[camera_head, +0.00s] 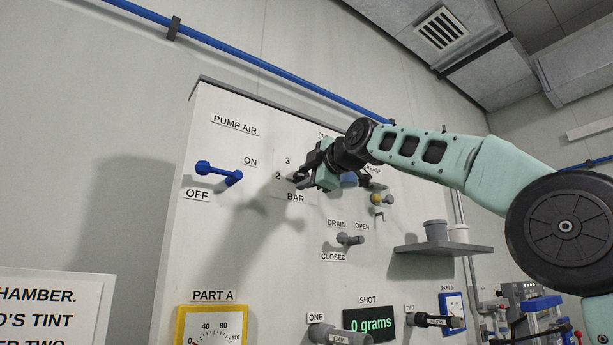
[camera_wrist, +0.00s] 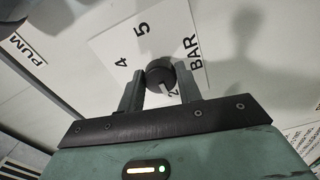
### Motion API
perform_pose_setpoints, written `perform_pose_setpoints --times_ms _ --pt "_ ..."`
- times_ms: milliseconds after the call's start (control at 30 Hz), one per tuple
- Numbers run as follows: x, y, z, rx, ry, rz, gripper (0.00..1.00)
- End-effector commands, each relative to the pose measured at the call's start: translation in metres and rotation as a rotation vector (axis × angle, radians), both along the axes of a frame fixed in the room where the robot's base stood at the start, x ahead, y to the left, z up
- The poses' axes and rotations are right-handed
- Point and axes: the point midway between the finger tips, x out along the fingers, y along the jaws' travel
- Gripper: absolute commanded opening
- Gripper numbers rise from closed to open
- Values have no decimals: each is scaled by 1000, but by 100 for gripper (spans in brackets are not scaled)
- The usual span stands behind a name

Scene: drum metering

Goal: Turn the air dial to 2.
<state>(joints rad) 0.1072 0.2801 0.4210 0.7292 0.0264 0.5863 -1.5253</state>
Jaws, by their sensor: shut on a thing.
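The air dial is a dark round knob (camera_wrist: 160,72) on a white scale plate (camera_wrist: 118,42) marked with 4, 5, BAR and a partly covered 2 in the wrist view. A pale mark on the knob's lower right edge lies close to the 2. My gripper (camera_wrist: 160,80) is shut on the knob, one finger on each side. In the head view my gripper (camera_head: 302,180) is at the scale plate (camera_head: 283,163) and mostly hides the knob. The numbers 3 and 2 show to the left of my gripper there.
The blue pump air lever (camera_head: 218,173) is left of the dial. The grey drain lever (camera_head: 350,239) and a small yellowish valve (camera_head: 377,199) are to the lower right. A grey shelf (camera_head: 440,249) with cups sticks out farther right. A yellow-framed Part A gauge (camera_head: 212,326) is below.

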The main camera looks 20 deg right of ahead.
Motion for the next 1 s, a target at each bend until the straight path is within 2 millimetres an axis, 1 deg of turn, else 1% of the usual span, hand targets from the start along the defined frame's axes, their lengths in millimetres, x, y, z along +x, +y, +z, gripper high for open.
perform_pose_setpoints --times_ms 67,100,133,167,433,567,667,1000 --pt "0 0 -1 -2 2 1 12" --pt "0 0 -1 -2 2 1 46" --pt "0 0 -1 -2 2 1 54" --pt "0 0 -1 -1 3 1 56" --pt "-1 0 -1 0 1 0 56" --pt "-9 -3 -2 1 -2 -1 56" --pt "-24 -8 -4 1 -2 -1 56" --pt "-99 -33 -6 0 -4 -4 56"
